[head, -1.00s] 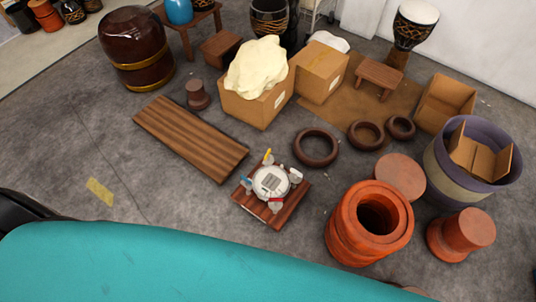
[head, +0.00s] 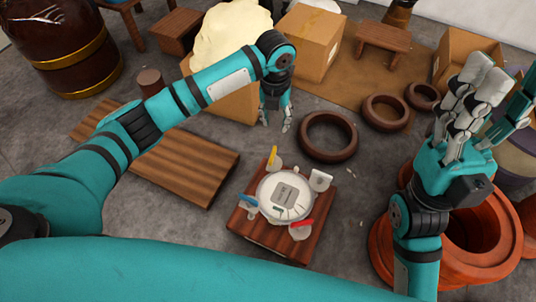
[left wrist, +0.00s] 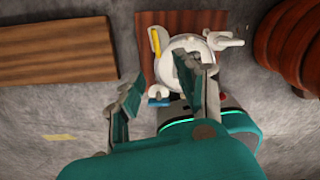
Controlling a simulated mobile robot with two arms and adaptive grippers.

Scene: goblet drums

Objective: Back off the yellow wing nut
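The yellow wing nut (head: 272,155) stands at the far edge of a round white device (head: 284,198) on a reddish wooden board (head: 258,238). In the left wrist view the yellow nut (left wrist: 155,41) shows at the device's upper left. My left gripper (head: 276,125) hangs fingers down, beyond the yellow nut and apart from it. In the left wrist view its two fingers (left wrist: 165,95) are spread with nothing between them. My right gripper (head: 500,88) is raised at the right, fingers up, parted and empty, away from the device.
A blue piece (head: 249,202), a red piece (head: 301,224) and a white piece (head: 320,178) sit around the device. A dark ring (head: 328,136) lies just beyond it. A slatted wooden panel (head: 188,168) lies left. An orange drum shell (head: 470,265) stands right, behind my right arm.

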